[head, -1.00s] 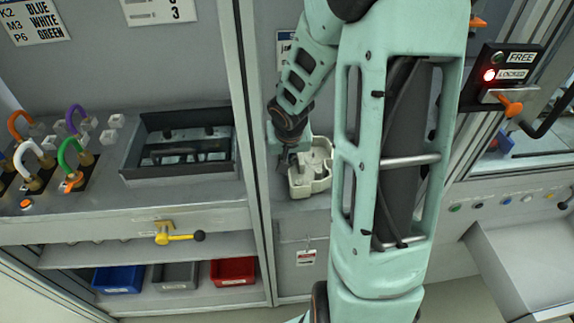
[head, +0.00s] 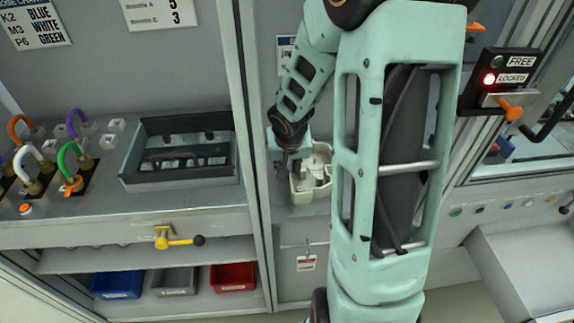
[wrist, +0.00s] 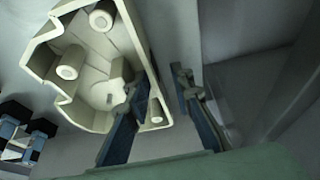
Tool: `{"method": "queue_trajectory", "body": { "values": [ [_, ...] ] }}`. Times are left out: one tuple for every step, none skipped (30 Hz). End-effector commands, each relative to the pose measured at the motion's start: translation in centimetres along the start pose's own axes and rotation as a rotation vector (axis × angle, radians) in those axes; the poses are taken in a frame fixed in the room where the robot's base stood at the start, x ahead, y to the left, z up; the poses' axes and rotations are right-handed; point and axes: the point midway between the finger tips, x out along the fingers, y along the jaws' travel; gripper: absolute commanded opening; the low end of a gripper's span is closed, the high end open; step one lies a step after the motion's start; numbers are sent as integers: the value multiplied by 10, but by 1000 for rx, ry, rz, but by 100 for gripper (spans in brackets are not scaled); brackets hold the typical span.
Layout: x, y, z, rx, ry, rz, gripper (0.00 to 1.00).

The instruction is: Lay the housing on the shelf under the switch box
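The housing (head: 322,164) is an open cream shell with round posts inside. It sits on the grey surface at the centre, partly hidden by my arm in the head view. In the wrist view the housing (wrist: 98,58) fills the upper left. My gripper (wrist: 160,75) has its fingers apart. One finger overlaps the inside of the shell, the other is outside its right wall, with a visible gap. A dark switch box (head: 500,80) with FREE and LOCKED labels, a lit red lamp and an orange lever is at the upper right.
A grey shelf-like tray (head: 525,262) juts out at the lower right, below a row of buttons. A dark tray (head: 182,178) and coloured hose loops (head: 72,155) are on the left bench. Blue, grey and red bins lie below. A metal post (head: 252,150) stands just left of my gripper.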

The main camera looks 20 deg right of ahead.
Motion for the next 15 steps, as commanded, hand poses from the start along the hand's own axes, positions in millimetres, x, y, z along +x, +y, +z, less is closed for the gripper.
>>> {"method": "queue_trajectory", "body": {
  "values": [
    [-8, 0, -2, 1, 2, 0, 22],
    [-14, 1, -2, 1, 2, 0, 22],
    [-21, 1, -3, 3, 2, 1, 22],
    [-28, 1, -3, 2, 2, 2, 22],
    [-35, 1, -3, 1, 2, 1, 22],
    [-45, 1, -4, 2, 4, 2, 22],
    [-52, 1, -4, 3, 4, 1, 22],
    [-59, 1, -4, 2, 4, 1, 22],
    [-68, 1, -3, 2, 3, 2, 22],
    [-75, 1, -3, 3, 2, 2, 22],
    [-81, 1, -4, 2, 3, 2, 22],
    [-89, 1, -4, 1, 3, 1, 22],
    [-94, 1, -3, 2, 3, 1, 22],
    [-99, 1, -3, 1, 2, 1, 22],
    [-104, 1, -2, 2, 2, 1, 22]
  ]
}}
